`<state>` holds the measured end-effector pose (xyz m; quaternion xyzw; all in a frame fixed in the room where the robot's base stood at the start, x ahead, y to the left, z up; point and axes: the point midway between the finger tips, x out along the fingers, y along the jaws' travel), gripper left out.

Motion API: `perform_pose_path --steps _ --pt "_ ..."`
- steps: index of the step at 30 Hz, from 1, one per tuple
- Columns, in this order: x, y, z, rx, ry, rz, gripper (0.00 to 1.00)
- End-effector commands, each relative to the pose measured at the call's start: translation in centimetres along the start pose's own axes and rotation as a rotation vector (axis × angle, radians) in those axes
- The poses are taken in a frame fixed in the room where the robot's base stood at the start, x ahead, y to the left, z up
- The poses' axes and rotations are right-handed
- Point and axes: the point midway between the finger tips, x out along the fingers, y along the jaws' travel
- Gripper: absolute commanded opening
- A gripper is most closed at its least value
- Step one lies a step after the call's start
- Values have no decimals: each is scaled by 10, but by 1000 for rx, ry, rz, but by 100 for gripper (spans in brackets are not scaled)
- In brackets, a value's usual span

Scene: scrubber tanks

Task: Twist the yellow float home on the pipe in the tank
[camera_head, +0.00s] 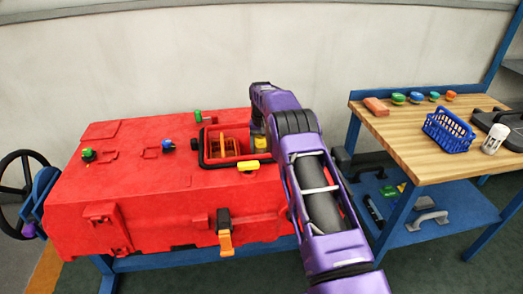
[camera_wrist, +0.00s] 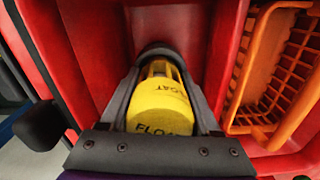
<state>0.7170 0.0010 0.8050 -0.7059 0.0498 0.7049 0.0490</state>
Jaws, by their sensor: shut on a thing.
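The yellow float (camera_wrist: 160,106), a short cylinder with dark FLOAT lettering, sits between the dark fingers of my gripper (camera_wrist: 160,72) in the wrist view. The fingers are shut around its sides. In the head view, my gripper (camera_head: 258,125) reaches down into the right part of the open tank (camera_head: 205,162) in the red machine, and a bit of the yellow float (camera_head: 260,143) shows there. The pipe is hidden under the float and gripper, so I cannot tell how the float sits on it.
An orange basket (camera_head: 222,145) stands in the tank left of my gripper; it also shows in the wrist view (camera_wrist: 280,75). Red tank walls are close around. A yellow handle (camera_head: 248,165) is on the front rim. A wooden bench (camera_head: 415,135) with a blue basket (camera_head: 448,130) stands at right.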

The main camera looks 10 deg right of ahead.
Motion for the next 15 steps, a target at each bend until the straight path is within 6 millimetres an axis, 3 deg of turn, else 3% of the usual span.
perform_pose_path --steps 5,6,11,15 --pt "1 0 1 0 -3 1 7" --pt "1 0 1 0 -3 1 71" --pt "1 0 1 -1 -3 0 99" --pt "1 0 1 -1 -2 0 99"
